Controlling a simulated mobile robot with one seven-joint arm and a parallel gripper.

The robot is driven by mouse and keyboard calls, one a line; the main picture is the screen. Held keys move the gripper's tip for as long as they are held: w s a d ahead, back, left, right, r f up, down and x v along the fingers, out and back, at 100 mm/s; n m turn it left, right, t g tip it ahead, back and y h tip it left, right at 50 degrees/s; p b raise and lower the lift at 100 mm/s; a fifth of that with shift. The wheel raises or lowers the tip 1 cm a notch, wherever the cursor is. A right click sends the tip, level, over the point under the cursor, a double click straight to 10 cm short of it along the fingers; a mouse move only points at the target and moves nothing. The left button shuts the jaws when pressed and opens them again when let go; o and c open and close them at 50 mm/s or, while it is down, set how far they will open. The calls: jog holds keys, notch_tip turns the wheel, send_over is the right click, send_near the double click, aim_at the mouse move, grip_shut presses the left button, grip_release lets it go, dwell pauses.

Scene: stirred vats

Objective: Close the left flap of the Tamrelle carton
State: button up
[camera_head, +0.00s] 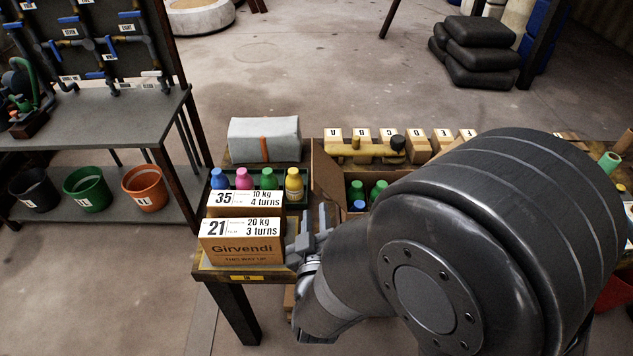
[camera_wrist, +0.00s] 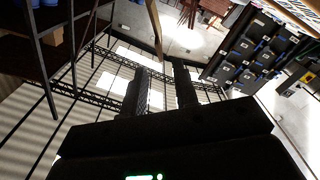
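An open carton (camera_head: 327,172) with green-capped bottles inside stands mid-table in the head view. Its left side panel stands up; my arm hides its right and front parts. No Tamrelle name is readable, so I cannot confirm that it is that carton. My gripper (camera_head: 312,232) is low beside the Girvendi carton's right side, in front of the open carton. In the wrist view my gripper (camera_wrist: 164,82) has its two fingers apart with nothing between them. A thin tan strip (camera_wrist: 154,22) shows beyond the fingers; I cannot tell whether it is a flap. Contact cannot be seen.
The Girvendi carton (camera_head: 240,249) stands at the table's front left. Behind it are another labelled box (camera_head: 245,211), several coloured bottles (camera_head: 294,186) and a grey package (camera_head: 264,140). A yellow valve pipe (camera_head: 366,150) and lettered blocks line the back. Shelving with buckets stands left.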

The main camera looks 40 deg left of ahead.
aim_at(316, 184)
jog(key=x, duration=1)
jog(key=shift+d, duration=0.1)
jog(key=shift+c, duration=0.6)
grip_shut()
